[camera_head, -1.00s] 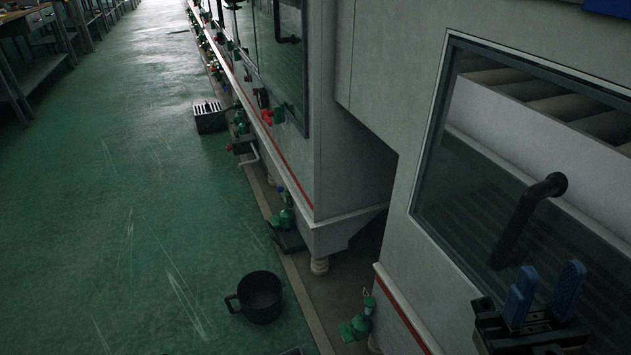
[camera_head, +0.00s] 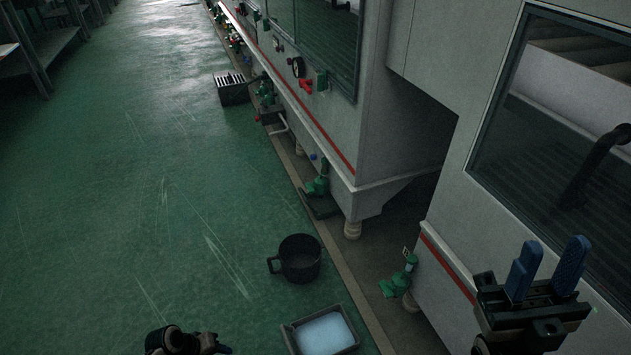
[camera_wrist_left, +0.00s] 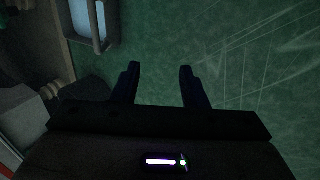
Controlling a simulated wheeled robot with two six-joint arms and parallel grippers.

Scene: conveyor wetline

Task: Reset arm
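My right gripper (camera_head: 550,258) is at the lower right of the head view, in front of the grey machine. Its two blue fingers point up, with a gap and nothing between them. Part of my left arm (camera_head: 180,341) shows at the bottom edge of the head view, with a bit of blue beside it. In the left wrist view my left gripper (camera_wrist_left: 158,70) has two dark fingers apart, with only green floor between them.
A black bucket (camera_head: 299,258) and a tray with a pale blue inside (camera_head: 288,338) are on the green floor (camera_head: 120,200). A dark crate (camera_head: 232,91) stands farther back. The grey machine (camera_head: 420,120) with green valves lines the right.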

